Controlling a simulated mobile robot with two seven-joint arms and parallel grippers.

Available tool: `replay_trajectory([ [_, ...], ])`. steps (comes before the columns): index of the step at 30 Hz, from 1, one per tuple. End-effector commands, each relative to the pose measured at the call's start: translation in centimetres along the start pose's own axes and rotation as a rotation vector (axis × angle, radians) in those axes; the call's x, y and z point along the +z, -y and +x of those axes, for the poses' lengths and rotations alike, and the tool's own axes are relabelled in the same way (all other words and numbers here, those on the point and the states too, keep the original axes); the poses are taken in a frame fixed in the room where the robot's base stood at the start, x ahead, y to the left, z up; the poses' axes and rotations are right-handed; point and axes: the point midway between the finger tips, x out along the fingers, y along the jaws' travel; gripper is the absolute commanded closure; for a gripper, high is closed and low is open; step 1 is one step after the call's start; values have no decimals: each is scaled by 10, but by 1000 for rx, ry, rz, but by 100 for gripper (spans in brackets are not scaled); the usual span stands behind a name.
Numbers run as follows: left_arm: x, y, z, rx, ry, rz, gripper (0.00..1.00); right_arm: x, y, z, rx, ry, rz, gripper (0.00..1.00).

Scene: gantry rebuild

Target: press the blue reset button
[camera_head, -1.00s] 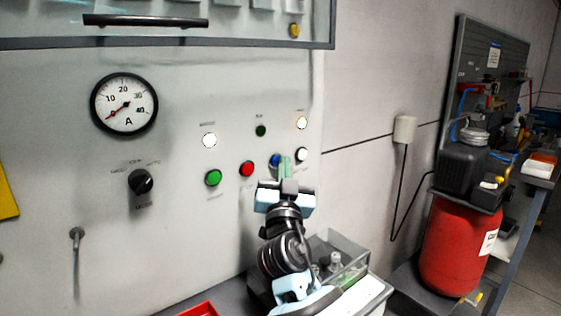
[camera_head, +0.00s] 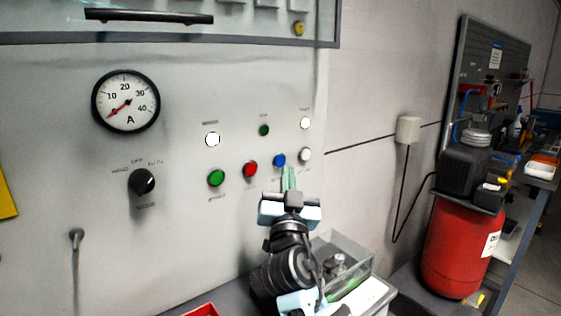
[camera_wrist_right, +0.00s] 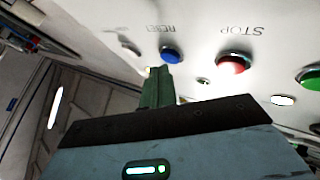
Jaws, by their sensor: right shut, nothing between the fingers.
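The blue reset button (camera_head: 279,160) sits on the light grey panel, between the red button (camera_head: 250,169) and a white button (camera_head: 304,154). My right gripper (camera_head: 288,174) is shut and empty. In the head view its green fingertips are just below and slightly right of the blue button, which is in full view. In the right wrist view the blue button (camera_wrist_right: 172,55) stands close beyond the shut fingertips (camera_wrist_right: 158,75), under an upside-down RESET label. I cannot tell whether they touch it; a small gap seems to show. My left gripper is not in view.
A green button (camera_head: 216,178), a black rotary knob (camera_head: 142,181) and a gauge (camera_head: 126,101) are on the same panel. A clear box (camera_head: 345,262) stands on the bench beside my right arm. A red tank (camera_head: 460,245) stands farther right.

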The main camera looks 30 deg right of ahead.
Motion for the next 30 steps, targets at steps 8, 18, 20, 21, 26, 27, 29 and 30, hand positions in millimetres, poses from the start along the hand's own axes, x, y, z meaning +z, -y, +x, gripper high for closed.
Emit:
replay_trajectory([
  [8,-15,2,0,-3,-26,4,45,-18,-14,-15,3,-10,1,100],
  [18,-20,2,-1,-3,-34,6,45,-26,-20,-24,4,-13,1,100],
  [20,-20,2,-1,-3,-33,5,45,-26,-20,-24,4,-13,1,100],
  [21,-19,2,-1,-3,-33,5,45,-26,-20,-24,4,-13,1,100],
  [26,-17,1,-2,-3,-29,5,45,-26,-21,-24,5,-14,1,100],
  [27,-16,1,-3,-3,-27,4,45,-26,-21,-24,5,-14,1,100],
  [29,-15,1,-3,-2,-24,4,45,-26,-21,-24,5,-14,1,100],
  [30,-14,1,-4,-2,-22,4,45,-26,-21,-24,5,-14,1,100],
])
